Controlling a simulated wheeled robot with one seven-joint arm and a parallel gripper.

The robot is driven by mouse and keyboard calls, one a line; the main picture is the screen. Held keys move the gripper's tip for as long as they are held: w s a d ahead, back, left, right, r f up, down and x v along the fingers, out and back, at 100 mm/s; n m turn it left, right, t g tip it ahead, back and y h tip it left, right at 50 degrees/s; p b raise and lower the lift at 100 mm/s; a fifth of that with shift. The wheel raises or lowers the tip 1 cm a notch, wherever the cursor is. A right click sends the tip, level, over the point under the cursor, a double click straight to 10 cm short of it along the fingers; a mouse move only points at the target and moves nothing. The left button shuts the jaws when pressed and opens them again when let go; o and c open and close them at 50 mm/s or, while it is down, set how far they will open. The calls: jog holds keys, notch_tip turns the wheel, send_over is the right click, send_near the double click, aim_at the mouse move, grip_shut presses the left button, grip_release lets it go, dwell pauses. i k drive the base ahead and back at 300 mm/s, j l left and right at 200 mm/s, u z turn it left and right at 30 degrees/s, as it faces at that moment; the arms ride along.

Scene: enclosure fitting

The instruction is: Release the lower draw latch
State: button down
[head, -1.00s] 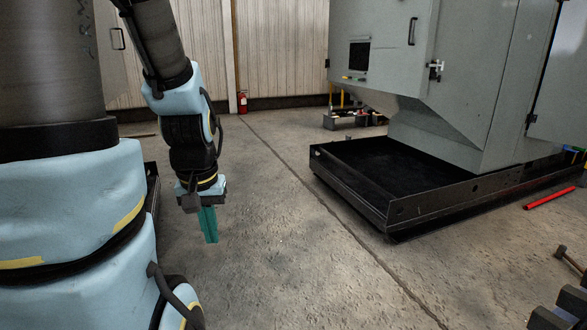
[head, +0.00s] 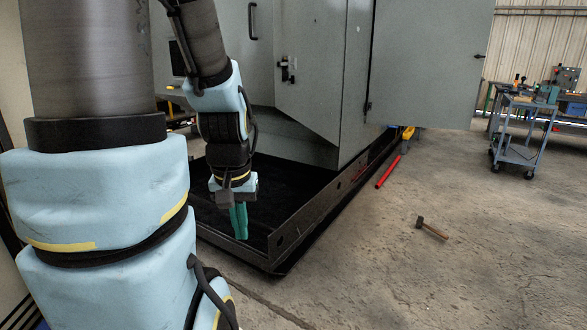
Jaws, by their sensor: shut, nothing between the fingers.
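A large grey enclosure (head: 330,60) stands on a black tray base (head: 300,222). A small dark latch-like fitting (head: 288,70) is on its front face, left of the vertical corner edge. From this view I cannot tell whether it is the lower draw latch. My gripper (head: 239,222) hangs pointing down, with its teal fingers together and empty. In the picture it overlaps the front part of the tray base, and it is well apart from the fitting. An enclosure door or panel (head: 430,60) stands out to the right.
A hammer (head: 432,228) and a red bar (head: 388,172) lie on the floor to the right. A blue-grey cart (head: 520,135) and a cluttered bench (head: 572,98) stand further back right. The concrete floor between is mostly clear. The tray base has a raised edge.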

aim_at(289, 64)
jog(key=i+l+z, duration=0.25)
jog(key=i+z, duration=1.05)
jog(key=i, duration=0.15)
jog(key=i+j+z, duration=0.4)
jog(key=i+z, duration=0.45)
jog(key=i, duration=0.75)
jog(key=u, duration=3.7)
